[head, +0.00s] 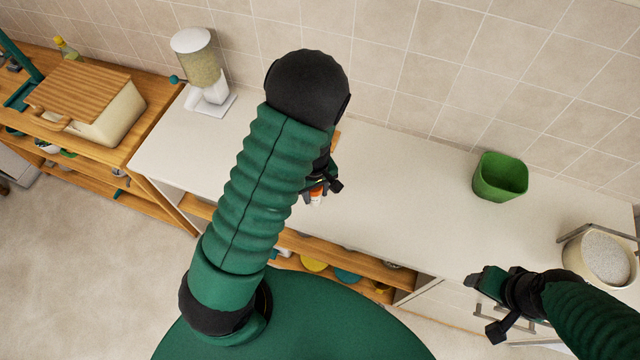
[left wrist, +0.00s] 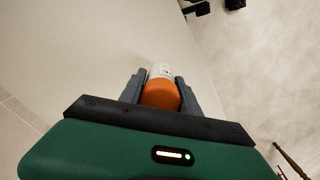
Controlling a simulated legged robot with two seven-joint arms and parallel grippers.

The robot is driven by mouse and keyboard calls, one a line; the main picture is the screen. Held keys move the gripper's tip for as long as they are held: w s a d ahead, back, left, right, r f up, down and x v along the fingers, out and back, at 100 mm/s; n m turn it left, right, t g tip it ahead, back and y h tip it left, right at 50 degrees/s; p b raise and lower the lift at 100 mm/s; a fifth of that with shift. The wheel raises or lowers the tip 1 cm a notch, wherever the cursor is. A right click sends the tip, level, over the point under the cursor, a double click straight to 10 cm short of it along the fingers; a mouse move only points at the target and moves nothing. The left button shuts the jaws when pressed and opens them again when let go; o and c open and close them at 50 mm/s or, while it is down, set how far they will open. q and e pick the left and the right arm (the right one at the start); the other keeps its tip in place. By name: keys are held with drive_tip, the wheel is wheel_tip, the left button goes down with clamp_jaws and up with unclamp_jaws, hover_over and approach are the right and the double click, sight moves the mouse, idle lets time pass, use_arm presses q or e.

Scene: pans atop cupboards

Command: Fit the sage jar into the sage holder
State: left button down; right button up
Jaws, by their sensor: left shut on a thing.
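A small jar with an orange cap and a pale body (left wrist: 161,90) is between the fingers of my left gripper (left wrist: 160,92), which is shut on it. In the head view the jar (head: 316,196) shows as a bit of orange and white below my left gripper (head: 318,190), over the front part of the white counter. No label is readable. A bit of orange-brown wood shows behind my left wrist; I cannot tell whether it is the sage holder, as my arm hides most of it. My right gripper (head: 480,283) is empty by the counter's front right; its jaw opening is unclear.
The white counter (head: 420,190) is mostly clear. A green bin (head: 500,177) stands at its back right, a pale pot of grain (head: 600,258) at far right. A dispenser (head: 203,70) stands at back left. A bread box (head: 108,118) sits on the wooden unit. Open shelves lie below.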

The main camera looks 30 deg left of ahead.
use_arm(q)
drive_tip(key=w, duration=0.2)
drive_tip(key=w+a+p, duration=0.1)
drive_tip(key=w, duration=0.1)
drive_tip(key=shift+w+a+f, duration=0.1)
drive_tip(key=shift+w, duration=0.05)
drive_tip(key=shift+s+f, duration=0.15)
drive_tip(key=shift+f, duration=0.35)
drive_tip(key=shift+s+f, duration=0.15)
drive_tip(key=shift+f, duration=0.35)
drive_tip(key=shift+f+p, duration=0.35)
drive_tip(key=shift+p, duration=0.3)
drive_tip(key=shift+w+f, duration=0.1)
drive_tip(key=shift+f, duration=0.2)
drive_tip(key=shift+f+b, duration=0.35)
drive_tip(key=shift+b, duration=0.05)
drive_tip(key=c, duration=0.9)
unclamp_jaws()
drive_tip(key=shift+r, duration=0.1)
drive_tip(key=shift+o, duration=0.2)
